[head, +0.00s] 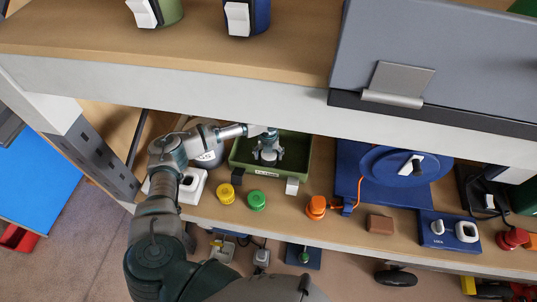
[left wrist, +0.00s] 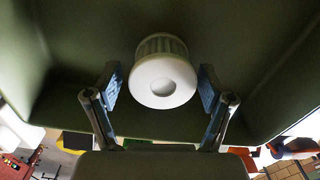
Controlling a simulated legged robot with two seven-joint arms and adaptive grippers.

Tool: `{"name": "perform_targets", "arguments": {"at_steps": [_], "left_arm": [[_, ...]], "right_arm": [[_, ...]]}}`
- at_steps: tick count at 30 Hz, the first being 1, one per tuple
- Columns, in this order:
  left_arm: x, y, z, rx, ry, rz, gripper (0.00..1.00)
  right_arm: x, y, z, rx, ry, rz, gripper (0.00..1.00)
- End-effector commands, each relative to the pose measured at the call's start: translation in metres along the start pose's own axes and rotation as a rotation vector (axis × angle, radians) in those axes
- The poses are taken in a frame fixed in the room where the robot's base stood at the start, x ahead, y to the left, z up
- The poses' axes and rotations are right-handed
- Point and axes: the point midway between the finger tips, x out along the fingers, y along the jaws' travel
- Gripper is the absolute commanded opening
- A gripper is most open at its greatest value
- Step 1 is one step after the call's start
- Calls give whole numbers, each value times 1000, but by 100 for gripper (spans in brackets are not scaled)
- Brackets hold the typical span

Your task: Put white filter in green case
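The green case (head: 301,160) is an open tray on the lower shelf in the head view; its dark green inner wall (left wrist: 255,50) fills much of the left wrist view. My left gripper (head: 268,157) reaches down into the case. In the left wrist view the white filter (left wrist: 164,82), a ribbed cylinder with a round smooth end cap, is inside the case between the two fingers. Both fingers are spread, with a gap on each side of the filter. In the head view I cannot make out the filter behind the gripper. My right gripper is not in view.
An upper shelf (head: 180,78) overhangs the case. Yellow (head: 226,194), green (head: 257,200) and orange (head: 316,207) caps stand along the front of the lower shelf. A blue disc-shaped item (head: 385,165) and a brown block (head: 379,224) are to the right.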

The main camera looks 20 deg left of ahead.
Motion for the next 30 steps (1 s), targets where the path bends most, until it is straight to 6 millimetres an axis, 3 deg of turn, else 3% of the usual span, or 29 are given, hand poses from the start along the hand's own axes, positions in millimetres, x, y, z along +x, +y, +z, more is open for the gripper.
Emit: {"name": "perform_targets", "arguments": {"at_steps": [5,13,24,30], "left_arm": [[-1,-3,-1,1,-1,3,88],[-12,-1,0,0,-1,-1,88],[-89,-1,1,0,-2,-3,88],[-115,-1,1,0,-1,-1,88]], "right_arm": [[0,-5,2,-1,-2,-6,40],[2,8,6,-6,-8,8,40],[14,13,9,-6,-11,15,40],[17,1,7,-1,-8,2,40]]}}
